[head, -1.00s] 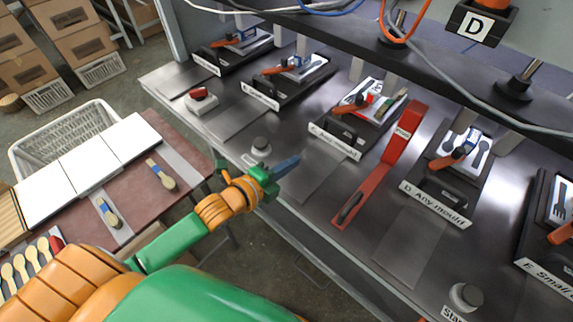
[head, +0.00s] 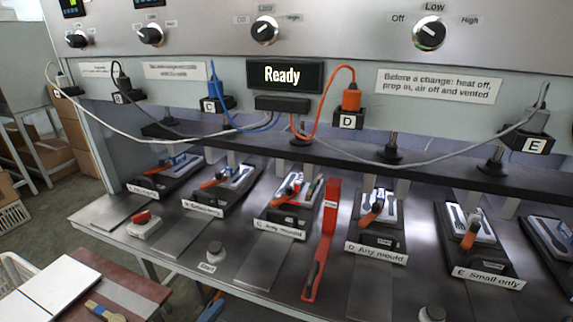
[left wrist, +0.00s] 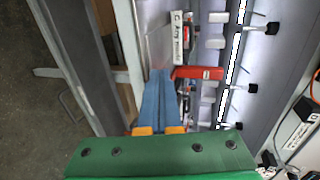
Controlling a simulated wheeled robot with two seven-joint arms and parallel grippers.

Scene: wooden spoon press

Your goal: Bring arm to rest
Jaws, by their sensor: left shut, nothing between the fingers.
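My left gripper (head: 211,306) shows only in part at the bottom edge of the head view, in front of the bench's front edge and below the round grey start button (head: 215,252). In the left wrist view its two blue fingers (left wrist: 160,98) lie together, shut, with nothing between them. They appear apart from the bench. The press bench (head: 195,262) carries several mould stations, among them C (head: 279,229) and D (head: 376,252). My right gripper is out of view.
A red prop (head: 325,235) lies between stations C and D. A display (head: 285,75) reads "Ready". Cables hang above the black rail (head: 330,153). A brown side table (head: 140,288) with a spoon (head: 103,311) stands at lower left. Open floor (left wrist: 50,130) shows in the wrist view.

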